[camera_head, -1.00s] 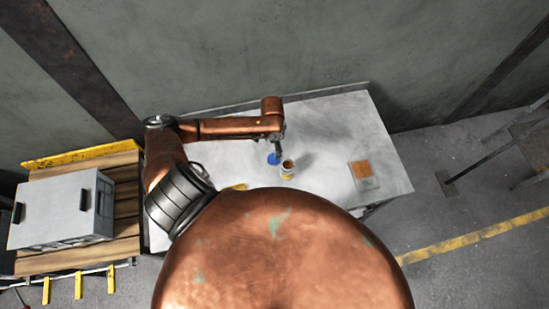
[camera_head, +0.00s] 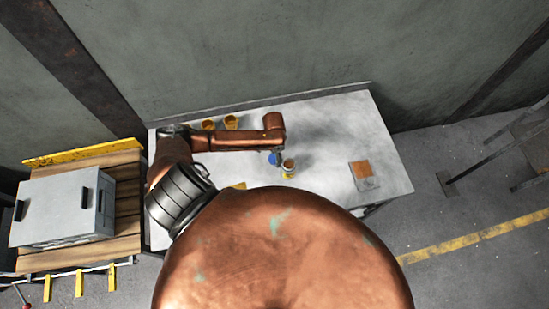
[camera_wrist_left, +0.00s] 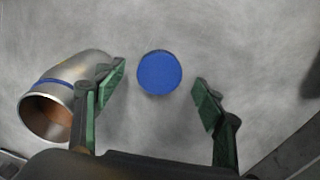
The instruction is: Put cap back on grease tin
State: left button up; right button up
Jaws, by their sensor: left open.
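The blue cap (camera_head: 274,159) lies flat on the grey table. In the left wrist view, the cap (camera_wrist_left: 159,73) is a round blue disc between my left gripper's spread fingers, with a gap on each side. The open grease tin (camera_head: 288,167) stands just right of the cap in the head view, with a brown inside. It shows left of the cap in the wrist view as a silvery tin (camera_wrist_left: 85,72) with a blue band. The left finger overlaps it there; I cannot tell whether they touch. My left gripper (camera_wrist_left: 157,92) is open and empty. My right gripper is out of view.
Several yellow cups (camera_head: 231,122) stand at the table's back left, behind my arm. An orange and grey flat item (camera_head: 362,175) lies on the right. A grey case (camera_head: 62,208) sits on a wooden pallet (camera_head: 125,190) at left. The table's right part is mostly clear.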

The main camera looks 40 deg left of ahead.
pick_arm(q)
jog(key=shift+f, duration=1.15)
jog(key=shift+c, duration=0.2)
jog(key=c, duration=1.1)
jog(key=shift+r, duration=0.1)
jog(key=shift+r, duration=0.65)
jog(key=s+d+r, duration=0.1)
jog(key=s+r, duration=0.2)
jog(key=s, duration=0.1)
jog(key=s+d+r+b, duration=0.1)
jog(key=s+d+r, duration=0.1)
jog(key=s+r, duration=0.2)
jog(key=s+d+r, duration=0.2)
jog(key=s+r, duration=0.2)
jog(key=s, duration=0.1)
jog(key=shift+r, duration=0.25)
